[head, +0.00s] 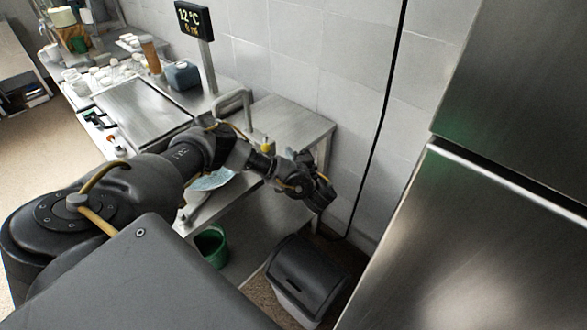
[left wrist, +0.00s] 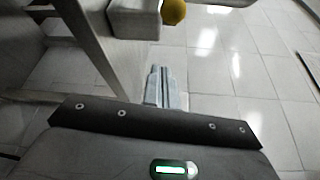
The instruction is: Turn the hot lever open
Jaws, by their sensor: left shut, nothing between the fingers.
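My left gripper (head: 320,196) reaches past the right end of the steel counter (head: 300,118), close to the tiled wall. In the left wrist view its fingers (left wrist: 160,82) are together with nothing between them. I cannot pick out the hot lever with certainty. A curved metal pipe, maybe a tap spout (head: 236,100), stands on the counter behind my left arm. A small yellow knob-like thing (head: 265,148) shows just above my forearm. A yellow round thing (left wrist: 173,12) is at the top of the left wrist view, beyond the fingertips. My right gripper is not in view.
A dark-lidded bin (head: 308,275) stands on the floor below my left gripper. A green bucket (head: 211,246) is on the lower shelf. A tall steel cabinet (head: 480,230) closes off the right. A display (head: 194,20) reading 12 °C stands on a post. Bottles and jars crowd the far counter.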

